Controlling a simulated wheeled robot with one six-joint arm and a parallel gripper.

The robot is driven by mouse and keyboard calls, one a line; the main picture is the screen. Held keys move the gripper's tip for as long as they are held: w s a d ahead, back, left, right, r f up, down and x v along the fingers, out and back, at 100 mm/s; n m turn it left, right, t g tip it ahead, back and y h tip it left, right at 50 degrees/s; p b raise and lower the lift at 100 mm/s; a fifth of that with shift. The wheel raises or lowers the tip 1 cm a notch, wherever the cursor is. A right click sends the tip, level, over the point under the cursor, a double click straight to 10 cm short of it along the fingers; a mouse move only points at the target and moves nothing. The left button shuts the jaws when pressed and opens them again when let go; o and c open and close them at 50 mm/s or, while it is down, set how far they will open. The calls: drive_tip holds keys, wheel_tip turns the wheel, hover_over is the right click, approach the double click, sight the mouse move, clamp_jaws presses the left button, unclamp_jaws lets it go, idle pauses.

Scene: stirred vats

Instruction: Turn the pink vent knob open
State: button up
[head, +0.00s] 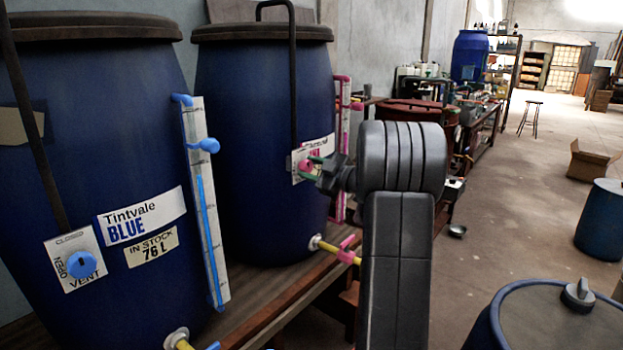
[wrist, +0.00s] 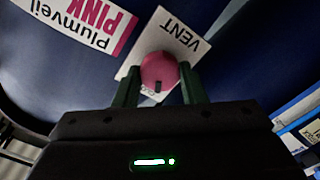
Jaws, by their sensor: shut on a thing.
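The pink vent knob (wrist: 159,70) sits on a white plate marked VENT (wrist: 184,36) in the wrist view. In the head view the knob (head: 306,166) is on the front of the second blue vat (head: 262,110), partly behind my gripper. My gripper (wrist: 159,90) has its two green fingers on either side of the knob, shut on it. In the head view my gripper (head: 318,167) reaches the knob from the right. The knob's pointer and the OPEN and CLOSED marks on this plate cannot be made out clearly.
The Tintvale BLUE vat (head: 95,150) stands at left with a blue vent knob (head: 81,264). A pink sight gauge (head: 342,120) and pink tap (head: 346,250) are near my arm. Both vats stand on a wooden bench (head: 260,310). The floor (head: 520,190) to the right is mostly open.

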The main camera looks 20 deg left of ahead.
drive_tip(key=n+b, duration=0.6)
drive_tip(key=shift+f, duration=0.35)
drive_tip(key=n+b, duration=0.4)
drive_tip(key=n, duration=0.2)
drive_tip(key=shift+r+b, duration=0.1)
drive_tip(key=shift+b, duration=0.25)
drive_tip(key=shift+n, duration=0.4)
drive_tip(key=o, duration=1)
drive_tip(key=shift+s, duration=0.1)
drive_tip(key=shift+r, duration=0.1)
drive_tip(key=v, duration=1.4)
drive_tip(key=shift+a, duration=0.2)
